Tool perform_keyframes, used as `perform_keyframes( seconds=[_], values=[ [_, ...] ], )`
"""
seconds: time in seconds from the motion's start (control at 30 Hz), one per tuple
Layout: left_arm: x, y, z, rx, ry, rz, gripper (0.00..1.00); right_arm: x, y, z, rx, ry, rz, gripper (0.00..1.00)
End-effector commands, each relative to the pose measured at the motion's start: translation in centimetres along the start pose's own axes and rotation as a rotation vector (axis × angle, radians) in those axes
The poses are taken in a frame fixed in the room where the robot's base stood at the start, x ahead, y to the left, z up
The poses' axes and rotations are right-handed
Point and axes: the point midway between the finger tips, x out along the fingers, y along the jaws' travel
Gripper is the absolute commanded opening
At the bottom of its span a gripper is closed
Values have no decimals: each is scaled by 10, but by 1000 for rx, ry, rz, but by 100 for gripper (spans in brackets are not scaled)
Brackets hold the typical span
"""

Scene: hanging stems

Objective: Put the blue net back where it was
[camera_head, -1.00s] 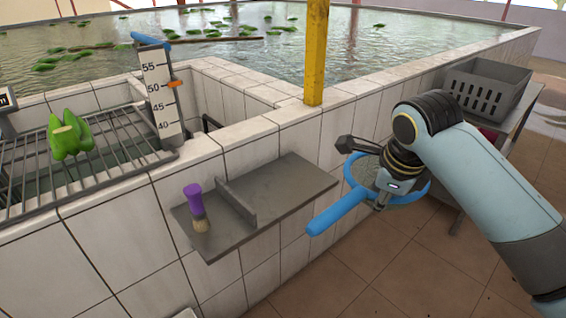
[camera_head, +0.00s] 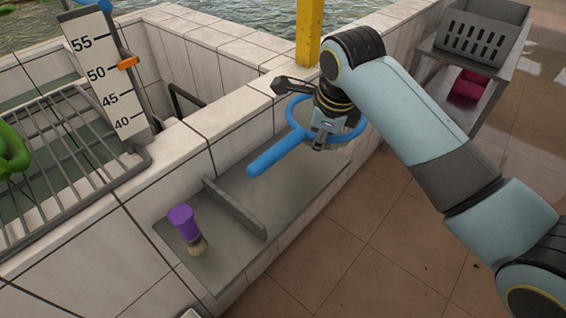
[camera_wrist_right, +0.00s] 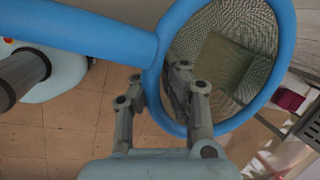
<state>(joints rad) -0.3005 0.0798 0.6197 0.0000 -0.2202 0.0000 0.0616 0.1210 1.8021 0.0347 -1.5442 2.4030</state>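The blue net (camera_head: 264,164) has a straight blue handle and a round hoop with mesh. My right gripper (camera_head: 318,128) is shut on it where the handle meets the hoop. In the right wrist view the net's handle (camera_wrist_right: 85,30) runs to the upper left, and the fingers (camera_wrist_right: 158,75) straddle the hoop's rim. In the head view, the net appears over the right part of the grey wall shelf (camera_head: 290,200), with the handle pointing down-left; its height above the shelf is hard to tell. My left gripper is not in view.
A purple-handled brush (camera_head: 184,224) lies left of the shelf's upright divider (camera_head: 234,208); right of it the shelf looks bare. A yellow post (camera_head: 310,32) stands close behind my gripper. A wire rack (camera_head: 60,170) and depth gauge (camera_head: 100,75) are left, a grey crate (camera_head: 478,35) right.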

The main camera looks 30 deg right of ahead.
Motion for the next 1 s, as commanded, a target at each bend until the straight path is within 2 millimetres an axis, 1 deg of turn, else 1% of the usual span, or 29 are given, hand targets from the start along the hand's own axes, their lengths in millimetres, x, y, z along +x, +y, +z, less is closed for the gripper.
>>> perform_keyframes(
  seconds=[0.03,0.1,0.2,0.33,0.47,0.6,0.7,1.0],
  values=[
    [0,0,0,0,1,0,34,8,9,14,4,-6,5,0],
    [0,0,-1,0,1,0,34,18,19,27,2,-5,5,0],
    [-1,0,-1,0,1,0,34,30,30,43,0,-3,3,0],
    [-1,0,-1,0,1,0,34,40,37,55,0,-1,-1,0],
    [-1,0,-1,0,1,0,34,48,41,57,0,1,-1,0],
    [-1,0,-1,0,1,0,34,69,48,52,-1,2,0,0],
    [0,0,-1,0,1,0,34,79,50,51,-1,0,-2,0],
    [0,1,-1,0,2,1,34,81,50,50,0,-1,-3,0]
  ],
)
